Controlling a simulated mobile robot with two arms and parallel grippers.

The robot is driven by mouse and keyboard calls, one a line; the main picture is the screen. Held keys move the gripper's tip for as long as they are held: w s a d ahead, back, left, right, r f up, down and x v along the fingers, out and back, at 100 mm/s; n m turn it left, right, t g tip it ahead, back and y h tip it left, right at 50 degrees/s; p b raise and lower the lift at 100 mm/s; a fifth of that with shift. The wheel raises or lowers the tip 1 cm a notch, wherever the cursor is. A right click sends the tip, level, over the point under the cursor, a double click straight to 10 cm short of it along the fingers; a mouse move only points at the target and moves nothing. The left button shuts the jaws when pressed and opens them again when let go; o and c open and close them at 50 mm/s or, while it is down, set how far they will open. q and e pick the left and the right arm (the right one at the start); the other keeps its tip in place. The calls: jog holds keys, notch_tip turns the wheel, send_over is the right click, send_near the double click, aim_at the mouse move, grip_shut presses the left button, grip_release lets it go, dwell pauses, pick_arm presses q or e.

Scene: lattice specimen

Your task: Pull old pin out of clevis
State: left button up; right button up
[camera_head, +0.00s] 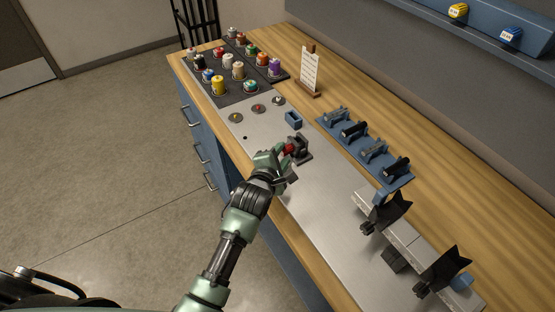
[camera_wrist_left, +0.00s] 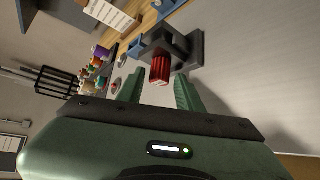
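The old pin shows as a red ribbed knob (camera_head: 288,149) sticking out of a dark clevis block (camera_head: 300,151) on the grey plate of the bench. In the left wrist view the red knob (camera_wrist_left: 160,69) points toward me from the dark clevis (camera_wrist_left: 186,48). My left gripper (camera_head: 279,156) is at the knob. Its two green fingers (camera_wrist_left: 158,88) stand open on either side of the knob's end, with a visible gap on both sides. The pin's shaft is hidden inside the clevis. My right gripper is not in view.
A small blue open box (camera_head: 293,119) stands just behind the clevis. A blue rack (camera_head: 326,122) with several dark parts lies to the right. Black fixtures (camera_head: 386,212) stand at the near right. Several coloured jars (camera_head: 218,85) and a sign (camera_head: 310,72) stand farther back.

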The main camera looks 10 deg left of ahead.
pick_arm(q)
jog(key=shift+w+f, duration=0.2)
jog(key=shift+w, duration=0.3)
grip_shut()
